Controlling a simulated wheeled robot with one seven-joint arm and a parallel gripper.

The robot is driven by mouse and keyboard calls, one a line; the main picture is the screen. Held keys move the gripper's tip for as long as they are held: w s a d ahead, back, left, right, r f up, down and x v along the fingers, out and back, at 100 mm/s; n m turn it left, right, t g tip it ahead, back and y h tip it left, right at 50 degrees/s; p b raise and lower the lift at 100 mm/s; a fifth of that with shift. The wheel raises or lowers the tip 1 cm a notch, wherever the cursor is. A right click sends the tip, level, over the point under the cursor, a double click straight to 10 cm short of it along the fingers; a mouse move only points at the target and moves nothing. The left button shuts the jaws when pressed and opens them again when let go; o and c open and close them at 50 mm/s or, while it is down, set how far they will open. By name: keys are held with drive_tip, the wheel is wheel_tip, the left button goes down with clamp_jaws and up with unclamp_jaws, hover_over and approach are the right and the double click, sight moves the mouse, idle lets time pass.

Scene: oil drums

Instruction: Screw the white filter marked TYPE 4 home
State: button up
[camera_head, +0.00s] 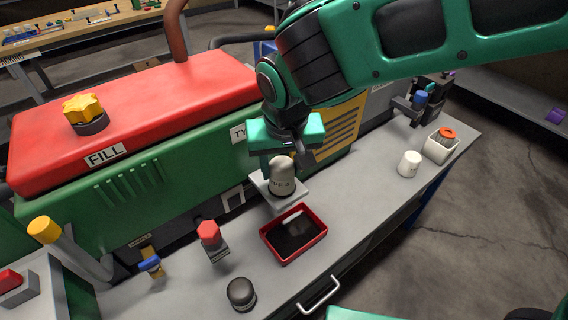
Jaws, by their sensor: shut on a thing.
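A pale filter (281,178) stands upright on a light square plate (294,200) in front of the green machine. Its side lettering reads in part "PE 4". My gripper (281,157) comes down from above and is shut on the filter's top. The green fingers hide part of the top. The threads and the seat under the filter are not visible.
A red tray (321,237) lies just in front of the plate. A red-capped part (209,234), a dark filter (241,294) and a white cup-like piece (409,163) stand on the grey bench (345,215). The red-topped machine (150,95) rises behind.

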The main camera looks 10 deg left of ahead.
drive_tip(key=shift+a+m, duration=0.1)
drive_tip(key=shift+m, duration=0.3)
drive_tip(key=m+h, duration=0.1)
drive_tip(key=m, duration=0.5)
drive_tip(key=shift+h, duration=0.4)
drive_tip(key=m+h, duration=0.1)
drive_tip(key=m, duration=0.5)
drive_tip(key=shift+g, duration=0.3)
drive_tip(key=o, duration=1.3)
drive_tip(key=shift+o, duration=0.2)
